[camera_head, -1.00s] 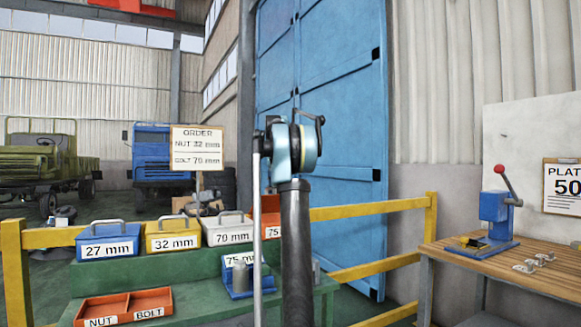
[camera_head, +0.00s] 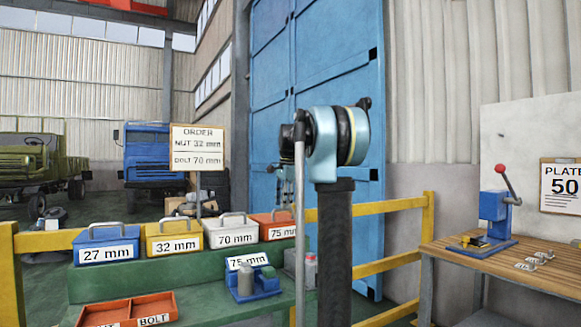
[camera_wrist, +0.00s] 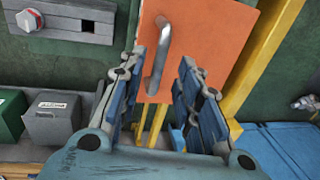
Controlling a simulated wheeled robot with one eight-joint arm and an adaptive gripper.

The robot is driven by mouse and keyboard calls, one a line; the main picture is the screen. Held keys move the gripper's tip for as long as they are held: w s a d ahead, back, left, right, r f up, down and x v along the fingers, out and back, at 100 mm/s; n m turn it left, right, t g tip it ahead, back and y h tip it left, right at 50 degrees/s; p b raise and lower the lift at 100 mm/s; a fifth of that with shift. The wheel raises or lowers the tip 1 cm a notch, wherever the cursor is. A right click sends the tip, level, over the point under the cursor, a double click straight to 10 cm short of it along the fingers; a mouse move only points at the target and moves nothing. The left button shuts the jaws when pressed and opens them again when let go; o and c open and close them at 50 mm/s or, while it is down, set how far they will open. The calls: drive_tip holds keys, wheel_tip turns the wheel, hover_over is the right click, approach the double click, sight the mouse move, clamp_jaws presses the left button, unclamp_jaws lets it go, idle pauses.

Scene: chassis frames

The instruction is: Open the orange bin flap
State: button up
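In the wrist view an orange flap (camera_wrist: 205,45) with a curved grey metal handle (camera_wrist: 163,65) fills the upper middle. The flap looks closed, as a flat panel. My gripper (camera_wrist: 163,68) is open, and the handle appears between its two fingers in the picture. I cannot tell whether the fingers touch it. In the head view an orange bin marked 75 mm (camera_head: 284,231) stands at the right end of the bin row. I cannot tell whether it bears the flap seen at the wrist. My arm stands at the middle of the head view.
Blue (camera_head: 107,254), yellow (camera_head: 173,242) and white (camera_head: 230,236) bins stand on the green bench. An orange tray (camera_head: 120,311) lies in front. A yellow rail (camera_head: 385,207) runs behind. A wooden table (camera_head: 515,265) with a blue press (camera_head: 495,212) is at the right.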

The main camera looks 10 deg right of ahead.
wheel_tip(320, 180, up, 15)
drive_tip(key=s, duration=0.3)
drive_tip(key=shift+d, duration=0.45)
drive_tip(key=shift+r, duration=0.1)
drive_tip(key=s+f+n, duration=0.5)
drive_tip(key=s+f, duration=0.8)
drive_tip(key=f, duration=0.4)
drive_tip(key=s+f+n, duration=0.5)
drive_tip(key=s+f, duration=0.9)
drive_tip(key=f, duration=0.2)
drive_tip(key=s+f+n, duration=0.5)
drive_tip(key=s+f, duration=0.8)
drive_tip(key=f, duration=0.4)
drive_tip(key=w+r+m, duration=0.5)
drive_tip(key=w+r, duration=0.8)
drive_tip(key=r, duration=0.4)
drive_tip(key=w+r+m, duration=0.5)
drive_tip(key=w+r, duration=0.9)
drive_tip(key=r, duration=0.2)
drive_tip(key=w+r+m, duration=0.5)
drive_tip(key=w+r, duration=0.8)
drive_tip(key=r, duration=0.4)
drive_tip(key=w+f, duration=0.1)
drive_tip(key=f, duration=0.4)
drive_tip(key=w+f, duration=0.1)
drive_tip(key=f, duration=0.5)
drive_tip(key=w+a+f, duration=0.1)
drive_tip(key=f, duration=0.5)
drive_tip(key=shift+w, duration=0.15)
